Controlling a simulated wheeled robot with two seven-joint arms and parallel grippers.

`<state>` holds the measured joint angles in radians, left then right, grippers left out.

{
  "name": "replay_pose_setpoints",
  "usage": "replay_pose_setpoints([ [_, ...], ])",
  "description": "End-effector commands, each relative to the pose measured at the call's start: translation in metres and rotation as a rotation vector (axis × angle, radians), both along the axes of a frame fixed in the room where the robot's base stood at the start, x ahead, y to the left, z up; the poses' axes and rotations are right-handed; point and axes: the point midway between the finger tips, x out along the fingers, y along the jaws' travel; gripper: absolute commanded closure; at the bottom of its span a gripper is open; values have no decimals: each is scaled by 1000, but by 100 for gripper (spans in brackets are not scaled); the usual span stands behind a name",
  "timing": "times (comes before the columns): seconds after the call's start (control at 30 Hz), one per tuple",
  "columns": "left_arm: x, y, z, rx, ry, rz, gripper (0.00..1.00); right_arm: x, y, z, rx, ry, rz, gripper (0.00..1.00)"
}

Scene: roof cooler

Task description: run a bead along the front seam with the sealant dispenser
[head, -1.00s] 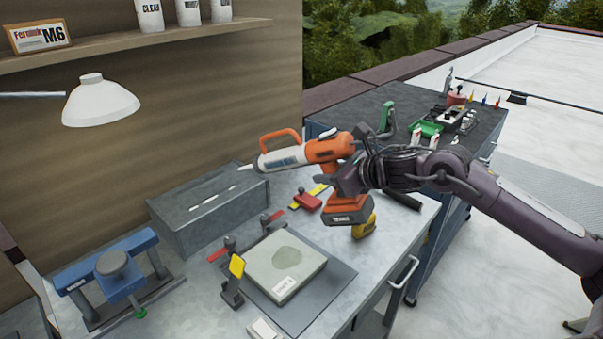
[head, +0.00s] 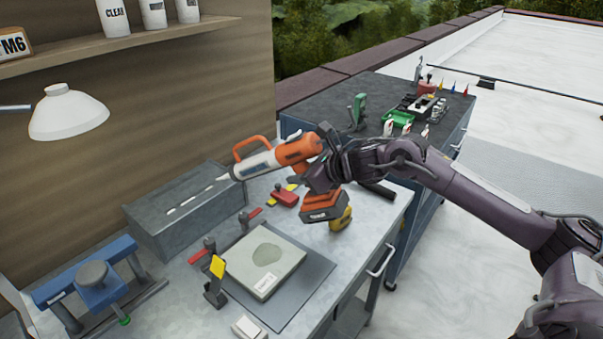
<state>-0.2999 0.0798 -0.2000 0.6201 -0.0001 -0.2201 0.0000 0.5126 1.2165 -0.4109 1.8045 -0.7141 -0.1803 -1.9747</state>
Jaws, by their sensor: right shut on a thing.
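The sealant dispenser (head: 262,163), with a white barrel and an orange body, handle and battery base, is in the middle of the head view. My right gripper (head: 322,172) is shut on its grip, which is mostly hidden by the gripper. The dispenser points left and slightly down. Its white nozzle tip appears just above the right part of a grey metal box (head: 170,228). Broken white marks (head: 188,203) run along the box's top; whether the tip touches it, I cannot tell. My left gripper is not in view.
On the bench are a grey stone-like block (head: 262,285) on a dark mat, red clamps (head: 285,194), a yellow-tipped stand (head: 216,268) and a blue vise (head: 85,275). A lamp (head: 68,112) hangs at left. A dark-topped cart (head: 375,88) stands behind.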

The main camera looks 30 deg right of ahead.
Motion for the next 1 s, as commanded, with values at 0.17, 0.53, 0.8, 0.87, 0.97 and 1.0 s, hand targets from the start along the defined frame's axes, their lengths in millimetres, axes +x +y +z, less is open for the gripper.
replay_pose_setpoints([
  [0.17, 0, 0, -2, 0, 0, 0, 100, 0, 2, 5, 1, -12, 0, 100],
  [0.53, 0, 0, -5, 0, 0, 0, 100, -2, 6, 5, 2, -12, -2, 100],
  [0.8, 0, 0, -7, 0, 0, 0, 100, -2, 6, 3, 2, -12, -2, 100],
  [0.87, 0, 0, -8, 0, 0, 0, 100, -2, 6, 2, 2, -12, -2, 100],
  [0.97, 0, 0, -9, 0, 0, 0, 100, -2, 6, 1, 2, -12, -2, 100],
  [1.0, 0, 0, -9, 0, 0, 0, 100, -2, 6, 1, 2, -12, -2, 100],
])
